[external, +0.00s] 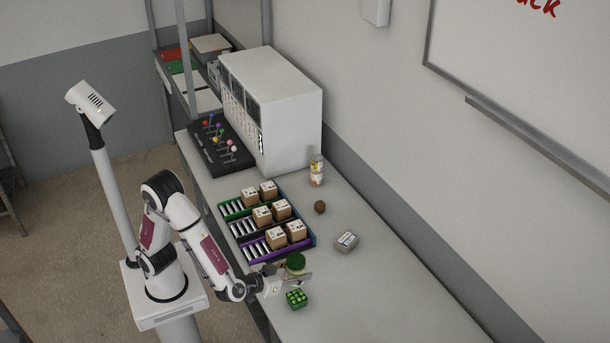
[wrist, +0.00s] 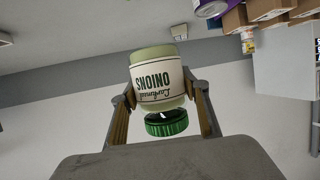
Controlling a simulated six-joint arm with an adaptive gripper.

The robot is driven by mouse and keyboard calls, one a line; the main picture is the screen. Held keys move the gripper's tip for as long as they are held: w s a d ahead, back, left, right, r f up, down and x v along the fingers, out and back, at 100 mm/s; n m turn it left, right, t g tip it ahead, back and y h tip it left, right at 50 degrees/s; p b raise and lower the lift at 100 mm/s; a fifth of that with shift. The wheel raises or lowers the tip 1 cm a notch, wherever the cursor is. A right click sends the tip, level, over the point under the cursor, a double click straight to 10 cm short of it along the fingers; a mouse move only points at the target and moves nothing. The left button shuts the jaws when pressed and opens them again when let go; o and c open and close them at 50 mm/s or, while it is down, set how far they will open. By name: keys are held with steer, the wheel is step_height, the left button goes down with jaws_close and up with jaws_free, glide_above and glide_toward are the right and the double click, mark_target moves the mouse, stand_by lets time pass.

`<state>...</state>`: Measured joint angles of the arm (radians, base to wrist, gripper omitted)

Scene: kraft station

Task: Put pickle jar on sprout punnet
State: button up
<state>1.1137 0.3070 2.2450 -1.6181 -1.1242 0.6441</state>
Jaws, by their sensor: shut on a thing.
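A jar with a green lid (external: 296,261) and a cream label reading ONIONS is in my gripper (external: 290,281). In the wrist view the jar (wrist: 157,84) sits between the two fingers, lid toward the picture's bottom. In the external view its lid is on top, and the gripper hides much of its body. My gripper is shut on it near the table's front edge. A small grey punnet-like pack with a white label (external: 347,241) lies to the right, apart from the jar. I cannot tell which pack holds sprouts.
Green, dark and purple racks (external: 262,229) with several cardboard boxes lie behind the gripper. A brown round thing (external: 320,207) and a bottle-like container (external: 317,170) stand farther back. A large white cabinet (external: 275,110) is at the back. The table's right front is clear.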

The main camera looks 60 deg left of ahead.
steer(key=shift+f, duration=2.1)
steer(key=shift+f, duration=0.15)
steer(key=shift+f, duration=1.75)
steer(key=shift+f, duration=0.15)
steer(key=o, duration=1.5)
steer(key=shift+s+d+r, duration=0.1)
steer(key=shift+s+r, duration=0.2)
steer(key=shift+v, duration=5.65)
steer(key=shift+f, duration=0.1)
